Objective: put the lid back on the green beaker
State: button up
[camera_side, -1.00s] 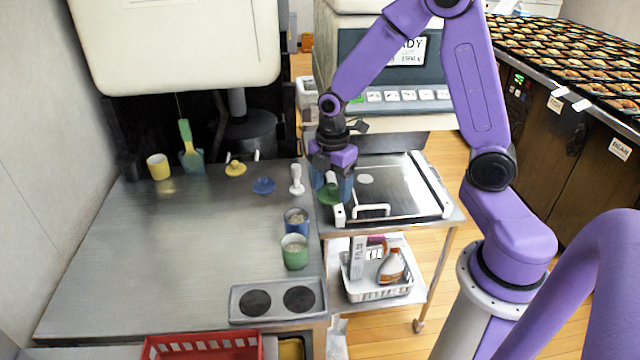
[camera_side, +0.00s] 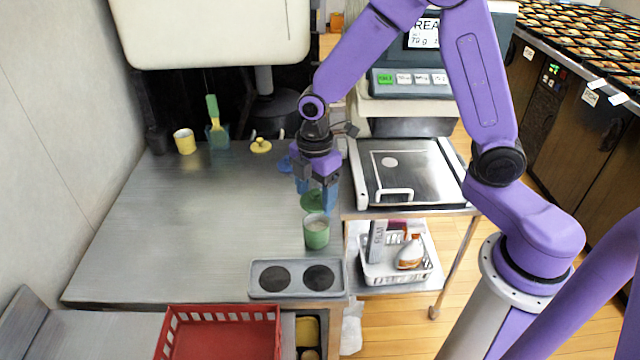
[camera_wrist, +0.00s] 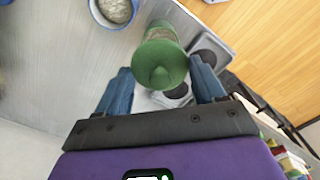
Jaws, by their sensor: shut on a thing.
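My gripper (camera_side: 317,190) is shut on the green lid (camera_side: 312,203) and points down, holding it just above and slightly behind the green beaker (camera_side: 317,234). The beaker stands upright on the steel counter, and its pale contents show at its mouth. In the wrist view, the round green lid (camera_wrist: 161,62) with its knob lies between my blue fingers. The green beaker (camera_wrist: 159,31) shows partly beyond the lid, which hides the rest. I cannot tell whether lid and rim touch.
A blue beaker (camera_wrist: 114,10) with grainy contents stands nearby. A grey tray with two dark pads (camera_side: 298,277) lies in front of the green beaker. A blue lid (camera_side: 285,163) and yellow lid (camera_side: 260,145) lie behind. A red basket (camera_side: 222,312) is at the front; the left counter is clear.

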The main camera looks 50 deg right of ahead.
jog(key=shift+f, duration=2.65)
jog(key=shift+f, duration=0.2)
dwell(0.4)
jog(key=o, duration=1.1)
jog(key=shift+r, duration=0.15)
jog(key=shift+r, duration=3.4)
grip_shut()
